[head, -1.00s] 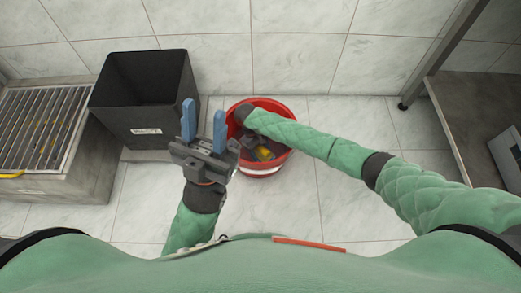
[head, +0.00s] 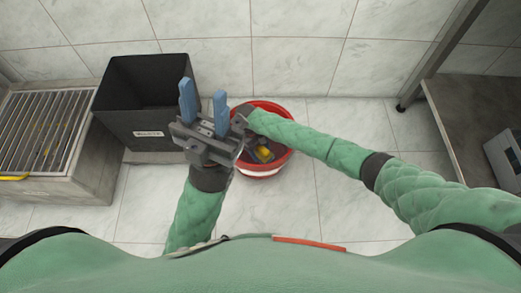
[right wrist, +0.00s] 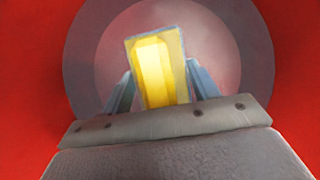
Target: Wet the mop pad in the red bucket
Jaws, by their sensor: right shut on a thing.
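The red bucket (head: 287,161) stands on the tiled floor near the wall, and its red inside fills the right wrist view (right wrist: 285,60). My right arm reaches down into it. My right gripper (right wrist: 160,85) is inside the bucket, shut on the mop pad (right wrist: 155,70), which shows a yellow block with a grey edge. The pad's yellow part also shows in the head view (head: 264,154). Whether it touches the bottom I cannot tell. My left gripper (head: 204,105) is open and empty, its blue fingers apart, just left of the bucket.
A black waste bin (head: 150,130) with a white label stands left of the bucket, behind my left gripper. A metal grate (head: 40,130) on a grey block is at the far left. A grey table (head: 450,120) is at right. The floor in front of the bucket is clear.

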